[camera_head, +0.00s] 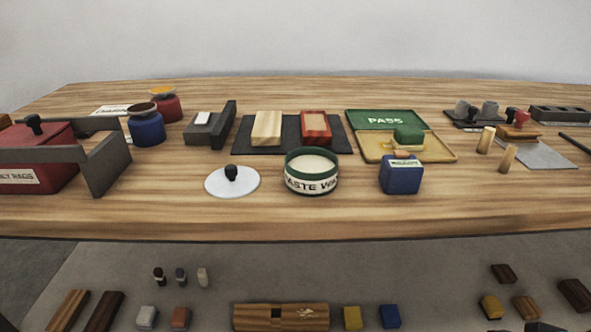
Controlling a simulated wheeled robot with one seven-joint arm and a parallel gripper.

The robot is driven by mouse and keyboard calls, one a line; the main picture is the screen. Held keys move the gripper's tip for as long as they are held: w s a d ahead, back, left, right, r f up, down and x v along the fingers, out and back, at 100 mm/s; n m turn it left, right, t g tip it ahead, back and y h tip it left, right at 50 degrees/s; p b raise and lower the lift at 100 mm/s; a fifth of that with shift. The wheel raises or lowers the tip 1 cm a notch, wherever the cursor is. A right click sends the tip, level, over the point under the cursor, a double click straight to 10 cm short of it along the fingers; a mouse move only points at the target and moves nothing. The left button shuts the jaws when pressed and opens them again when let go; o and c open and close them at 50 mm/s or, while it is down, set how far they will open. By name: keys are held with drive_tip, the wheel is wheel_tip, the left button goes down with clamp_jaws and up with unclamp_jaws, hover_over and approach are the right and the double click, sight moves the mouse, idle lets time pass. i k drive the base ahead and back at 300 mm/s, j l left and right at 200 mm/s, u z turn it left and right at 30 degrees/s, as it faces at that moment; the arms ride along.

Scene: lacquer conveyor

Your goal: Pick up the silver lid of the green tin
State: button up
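The silver lid (248,186) is a pale flat disc with a black knob (231,172) at its middle. It lies flat on the wooden table near the front edge, knob up. The green tin (311,184) stands upright just right of the lid, apart from it. The tin has a dark green rim, a pale label with partly readable dark lettering, and pale contents showing at its open top. My gripper is not in view.
A blue box (401,175) stands right of the tin. Behind are a dark mat (290,145) with two blocks, a yellow tray (440,152) with a green lid, and a grey holder (203,130). A red bin (35,175) stands left. The table (150,205) left of the lid is clear.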

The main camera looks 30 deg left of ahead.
sight(231, 182)
drive_tip(key=u, duration=1.4)
